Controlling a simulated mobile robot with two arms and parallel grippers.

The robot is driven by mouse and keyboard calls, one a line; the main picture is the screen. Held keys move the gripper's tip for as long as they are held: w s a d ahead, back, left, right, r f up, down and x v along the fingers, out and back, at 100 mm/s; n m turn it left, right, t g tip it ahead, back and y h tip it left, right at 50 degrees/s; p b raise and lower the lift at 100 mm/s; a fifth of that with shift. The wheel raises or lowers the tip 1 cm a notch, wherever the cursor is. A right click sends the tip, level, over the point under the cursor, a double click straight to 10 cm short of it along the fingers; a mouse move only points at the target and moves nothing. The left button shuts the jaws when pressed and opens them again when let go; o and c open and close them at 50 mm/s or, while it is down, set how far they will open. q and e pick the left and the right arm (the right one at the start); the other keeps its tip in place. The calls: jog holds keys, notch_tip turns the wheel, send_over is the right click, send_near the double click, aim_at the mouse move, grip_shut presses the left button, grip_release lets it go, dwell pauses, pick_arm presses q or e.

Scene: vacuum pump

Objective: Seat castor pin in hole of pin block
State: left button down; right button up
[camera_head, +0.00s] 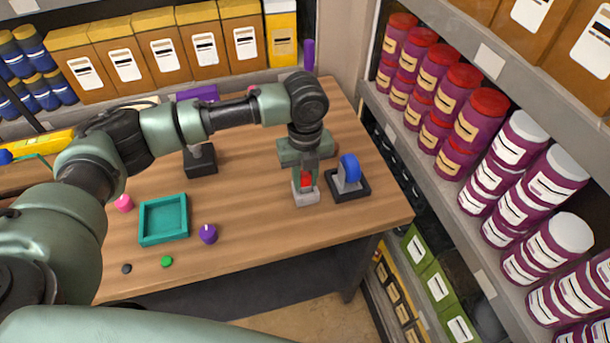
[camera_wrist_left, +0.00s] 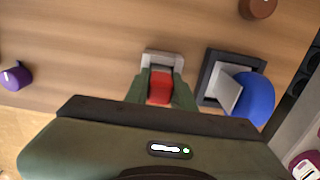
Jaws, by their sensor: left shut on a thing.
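My left gripper (camera_head: 305,178) points down at the right part of the table and is shut on a red piece (camera_head: 306,181), which I take to be the castor. In the left wrist view the red piece (camera_wrist_left: 160,87) sits between the two green fingers (camera_wrist_left: 163,92). A light grey block (camera_head: 305,197), which I take to be the pin block, stands directly below it; it also shows in the left wrist view (camera_wrist_left: 162,57). The pin and the hole are hidden, so I cannot tell whether the pin is in. My right gripper is not in view.
A blue wheel on a grey bracket (camera_head: 349,170) stands in a dark square tray (camera_head: 362,190) just right of the block. A teal tray (camera_head: 164,219) and a purple knob (camera_head: 208,234) are to the left. Shelves of jars (camera_head: 470,125) stand close on the right.

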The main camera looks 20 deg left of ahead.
pick_arm(q)
jog(key=shift+f, duration=0.1)
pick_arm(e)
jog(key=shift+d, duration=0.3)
pick_arm(q)
jog(key=c, duration=1.2)
grip_release()
notch_tip(320, 180, up, 11)
jog(key=shift+b, duration=1.25)
jog(key=shift+r, duration=0.65)
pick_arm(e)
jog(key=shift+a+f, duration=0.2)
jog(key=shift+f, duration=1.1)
pick_arm(q)
jog(key=shift+f, duration=0.1)
